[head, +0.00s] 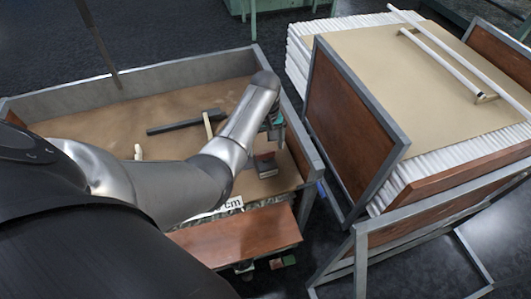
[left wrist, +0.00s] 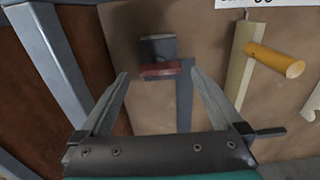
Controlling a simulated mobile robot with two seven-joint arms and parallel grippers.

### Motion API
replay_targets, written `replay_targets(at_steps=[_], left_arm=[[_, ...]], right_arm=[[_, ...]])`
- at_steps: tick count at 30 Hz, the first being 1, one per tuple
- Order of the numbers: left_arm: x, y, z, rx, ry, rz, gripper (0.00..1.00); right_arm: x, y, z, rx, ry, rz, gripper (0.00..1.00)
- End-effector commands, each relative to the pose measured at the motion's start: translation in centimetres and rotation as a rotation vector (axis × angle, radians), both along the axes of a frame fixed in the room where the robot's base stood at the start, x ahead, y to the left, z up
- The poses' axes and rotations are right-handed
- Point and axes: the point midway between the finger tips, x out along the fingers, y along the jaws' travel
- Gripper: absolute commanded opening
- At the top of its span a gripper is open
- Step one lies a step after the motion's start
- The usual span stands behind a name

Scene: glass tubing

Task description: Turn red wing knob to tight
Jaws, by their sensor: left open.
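The red wing knob (left wrist: 160,70) shows in the left wrist view as a dull red bar against a dark grey block (left wrist: 158,47). My left gripper (left wrist: 158,78) is open, with one finger to each side of the knob in the picture. I see a gap on both sides; the depth between fingertips and knob is hard to tell. In the head view my left gripper (head: 275,130) is partly hidden by my forearm. My right gripper is out of view.
The bench has a raised grey rim (head: 150,77). A dark bar (head: 175,124) and a tan stick lie on it. An orange cylinder (left wrist: 272,60) shows at the right in the wrist view. A rack of white tubes (head: 302,60) with a brown end panel (head: 350,125) stands close on the right.

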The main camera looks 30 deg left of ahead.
Motion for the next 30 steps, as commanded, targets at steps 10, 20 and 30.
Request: replay_targets(at_steps=[10,20,30], left_arm=[[0.0,0.0,-2.6,0.001,-0.001,-0.001,1.0],[0.0,0.0,-2.6,0.001,-0.001,-0.001,0.86],[0.0,0.0,-2.6,0.001,-0.001,-0.001,0.48]], right_arm=[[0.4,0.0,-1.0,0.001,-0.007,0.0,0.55],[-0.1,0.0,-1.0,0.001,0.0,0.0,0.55],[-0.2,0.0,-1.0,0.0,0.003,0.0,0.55]])
